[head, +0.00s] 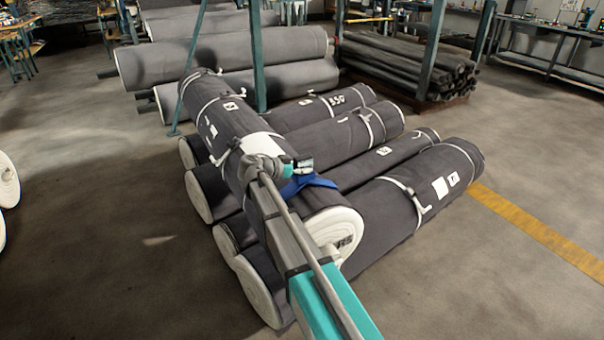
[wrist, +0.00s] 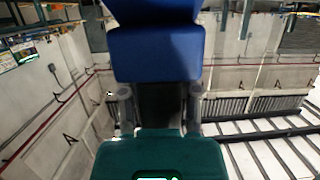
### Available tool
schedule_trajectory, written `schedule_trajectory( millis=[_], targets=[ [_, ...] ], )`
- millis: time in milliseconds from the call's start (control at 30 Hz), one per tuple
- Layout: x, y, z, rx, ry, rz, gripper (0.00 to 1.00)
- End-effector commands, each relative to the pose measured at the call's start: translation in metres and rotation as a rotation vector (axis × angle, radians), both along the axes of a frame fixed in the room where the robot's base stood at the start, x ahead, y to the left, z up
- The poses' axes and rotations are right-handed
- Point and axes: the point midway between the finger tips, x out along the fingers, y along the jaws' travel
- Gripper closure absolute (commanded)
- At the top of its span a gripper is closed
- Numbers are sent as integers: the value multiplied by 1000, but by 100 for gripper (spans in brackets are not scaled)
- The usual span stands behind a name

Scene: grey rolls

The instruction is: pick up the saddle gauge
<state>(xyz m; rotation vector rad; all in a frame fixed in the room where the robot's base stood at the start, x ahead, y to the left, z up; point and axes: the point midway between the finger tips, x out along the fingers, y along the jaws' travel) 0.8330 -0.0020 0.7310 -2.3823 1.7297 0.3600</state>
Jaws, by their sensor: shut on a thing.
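The saddle gauge (head: 314,183) shows as a blue curved piece over the top grey roll, near that roll's white front end, in the head view. I cannot tell whether it touches the roll. My gripper (head: 290,170) is at its left end, partly hidden by my arm. In the wrist view the gauge (wrist: 155,52) is a large blue block filling the top middle. My gripper (wrist: 160,100) is shut on it, with a grey finger on either side below the block. The exact contact of the fingertips is hidden behind the blue block.
The top grey roll (head: 215,112) lies across several other strapped rolls (head: 365,200).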

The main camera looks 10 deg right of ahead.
Motion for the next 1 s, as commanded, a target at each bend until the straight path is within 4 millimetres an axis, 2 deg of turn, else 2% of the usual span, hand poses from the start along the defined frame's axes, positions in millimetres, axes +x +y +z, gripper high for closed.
schedule_trajectory(
  millis=[367, 633, 1000],
  targets=[
    [0, 0, 13, -1, 0, -1, 100],
    [0, -1, 38, -1, 0, -1, 100],
    [-39, -3, 81, -1, 0, 0, 100]
  ],
)
